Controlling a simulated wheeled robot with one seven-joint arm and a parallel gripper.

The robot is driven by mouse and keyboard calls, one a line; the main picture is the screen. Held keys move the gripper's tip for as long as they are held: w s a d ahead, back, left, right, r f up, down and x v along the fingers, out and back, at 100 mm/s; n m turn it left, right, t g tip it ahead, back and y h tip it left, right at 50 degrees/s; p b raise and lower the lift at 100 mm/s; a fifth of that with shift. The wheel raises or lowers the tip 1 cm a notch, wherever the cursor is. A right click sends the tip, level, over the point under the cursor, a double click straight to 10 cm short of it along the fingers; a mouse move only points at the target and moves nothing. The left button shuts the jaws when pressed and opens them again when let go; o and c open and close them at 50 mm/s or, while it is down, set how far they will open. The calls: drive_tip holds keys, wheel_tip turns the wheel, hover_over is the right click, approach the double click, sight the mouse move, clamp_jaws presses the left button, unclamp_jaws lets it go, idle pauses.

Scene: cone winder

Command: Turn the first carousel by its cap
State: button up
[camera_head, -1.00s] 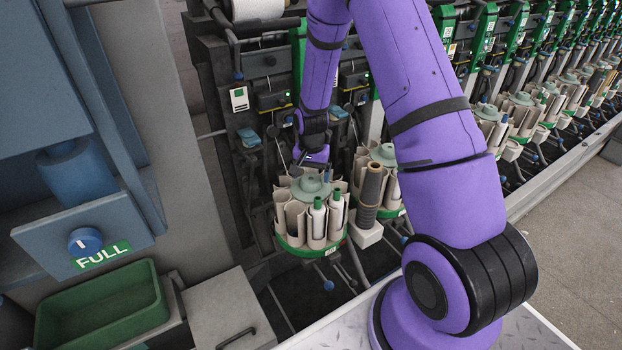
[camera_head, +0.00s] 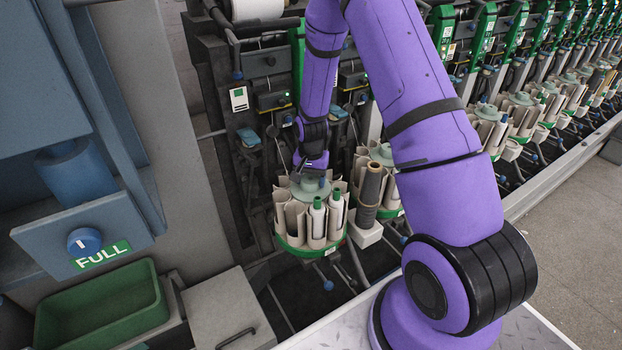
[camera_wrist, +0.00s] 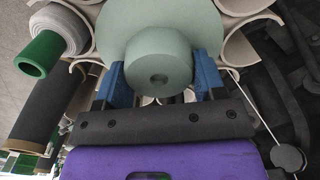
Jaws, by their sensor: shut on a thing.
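The first carousel (camera_head: 293,241) is a ring of beige pockets on a green base, just below my gripper (camera_head: 310,172). Its pale green cap (camera_head: 312,188) is on top in the middle; my wrist partly covers it in the head view. In the wrist view the round cap (camera_wrist: 158,76) sits between the two blue fingers of my gripper (camera_wrist: 160,85), which is shut on it. Two white bobbins with green tips (camera_head: 317,218) stand in the front pockets. A bobbin with a green end (camera_wrist: 42,52) shows at the left in the wrist view.
A second carousel (camera_head: 383,154) stands close on the right, with a dark bobbin (camera_head: 370,185) on a white block beside it. More carousels run along the machine to the right. A green bin (camera_head: 100,306) and a blue FULL panel (camera_head: 85,240) are at the left.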

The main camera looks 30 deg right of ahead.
drive_tip(key=n, duration=0.3)
drive_tip(key=shift+a+n, duration=0.1)
drive_tip(key=shift+n, duration=2.3)
drive_tip(key=o, duration=1.3)
wheel_tip(320, 180, up, 11)
drive_tip(key=shift+f, duration=0.1)
